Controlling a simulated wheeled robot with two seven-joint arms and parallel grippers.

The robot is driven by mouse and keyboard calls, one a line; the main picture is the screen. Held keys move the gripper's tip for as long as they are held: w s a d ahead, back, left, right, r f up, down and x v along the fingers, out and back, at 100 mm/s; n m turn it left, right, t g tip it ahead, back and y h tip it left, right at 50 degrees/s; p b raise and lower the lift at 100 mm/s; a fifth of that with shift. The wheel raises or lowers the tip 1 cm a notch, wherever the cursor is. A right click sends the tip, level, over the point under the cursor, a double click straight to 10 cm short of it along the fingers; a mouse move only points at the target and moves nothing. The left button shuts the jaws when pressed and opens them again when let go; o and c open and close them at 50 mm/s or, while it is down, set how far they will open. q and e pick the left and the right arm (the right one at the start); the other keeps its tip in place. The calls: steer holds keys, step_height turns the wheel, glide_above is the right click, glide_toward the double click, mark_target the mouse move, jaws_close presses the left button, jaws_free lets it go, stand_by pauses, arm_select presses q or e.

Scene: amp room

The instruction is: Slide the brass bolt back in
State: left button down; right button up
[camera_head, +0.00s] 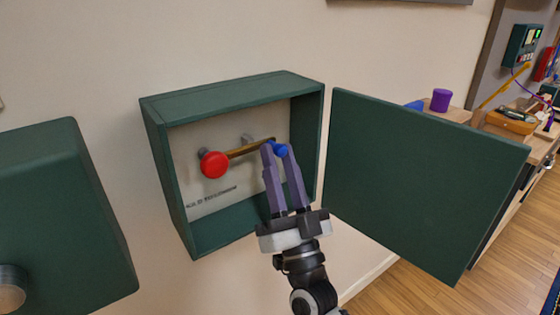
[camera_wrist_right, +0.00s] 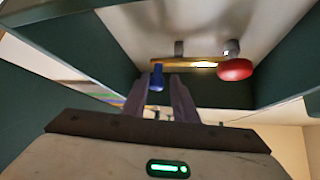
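A brass bar (camera_head: 248,150), which I take as the bolt, runs across the inside of an open green wall box (camera_head: 165,178). It has a red round knob (camera_head: 214,164) at its left end and a blue grip (camera_head: 280,149) at its right end. My right gripper (camera_head: 276,150) reaches into the box from below, its purple fingers apart with the blue grip between their tips. In the right wrist view the blue grip (camera_wrist_right: 156,78) shows between the fingers, nearer the left one; contact is not clear. The red knob (camera_wrist_right: 235,69) is at right there. My left gripper is not in view.
The box's green door (camera_head: 420,180) stands open to the right, close to my right arm. Another green box with a metal knob (camera_head: 10,285) is at the lower left. A wooden bench with a purple cylinder (camera_head: 440,100) and tools is beyond the door.

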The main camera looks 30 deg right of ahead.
steer(key=b+v, duration=0.2)
steer(key=v, duration=0.8)
steer(key=shift+b, duration=0.4)
steer(key=shift+s+f, duration=0.1)
steer(key=shift+s, duration=0.05)
